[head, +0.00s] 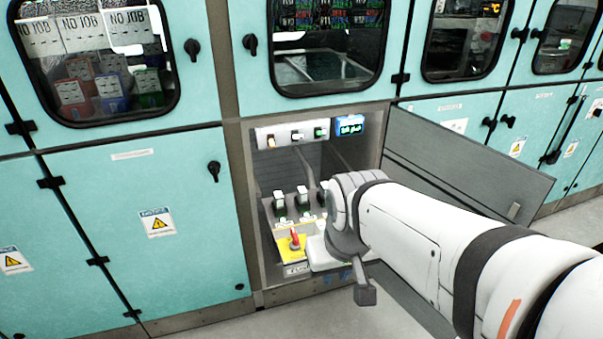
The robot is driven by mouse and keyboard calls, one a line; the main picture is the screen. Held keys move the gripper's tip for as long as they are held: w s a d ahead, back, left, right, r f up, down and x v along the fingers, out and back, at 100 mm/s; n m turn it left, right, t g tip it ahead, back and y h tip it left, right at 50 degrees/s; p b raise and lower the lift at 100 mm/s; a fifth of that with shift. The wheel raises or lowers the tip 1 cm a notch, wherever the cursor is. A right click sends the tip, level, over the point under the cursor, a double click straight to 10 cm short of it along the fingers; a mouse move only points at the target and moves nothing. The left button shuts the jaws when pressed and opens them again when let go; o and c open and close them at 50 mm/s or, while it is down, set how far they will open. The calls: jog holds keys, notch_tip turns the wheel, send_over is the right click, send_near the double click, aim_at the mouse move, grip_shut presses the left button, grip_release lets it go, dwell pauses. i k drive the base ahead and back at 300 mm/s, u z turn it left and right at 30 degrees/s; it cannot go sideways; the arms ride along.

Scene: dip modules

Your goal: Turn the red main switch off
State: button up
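The red main switch (295,240) stands on a yellow plate (286,251) low in the open cabinet compartment, in the head view. Its red handle looks roughly upright. My arm reaches in from the lower right, and its end is just to the right of the switch.
Several black-and-white breaker switches (280,203) stand behind the red switch. A panel with small switches (297,135) and a lit display (349,125) are above. The compartment's grey door (465,165) hangs open to the right. Closed turquoise cabinet doors (150,215) flank it.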

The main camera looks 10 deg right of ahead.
aim_at(295, 240)
jog(key=z, duration=1.25)
jog(key=k, duration=1.3)
jog(key=u, duration=0.75)
jog(key=i, duration=1)
jog(key=u, duration=0.05)
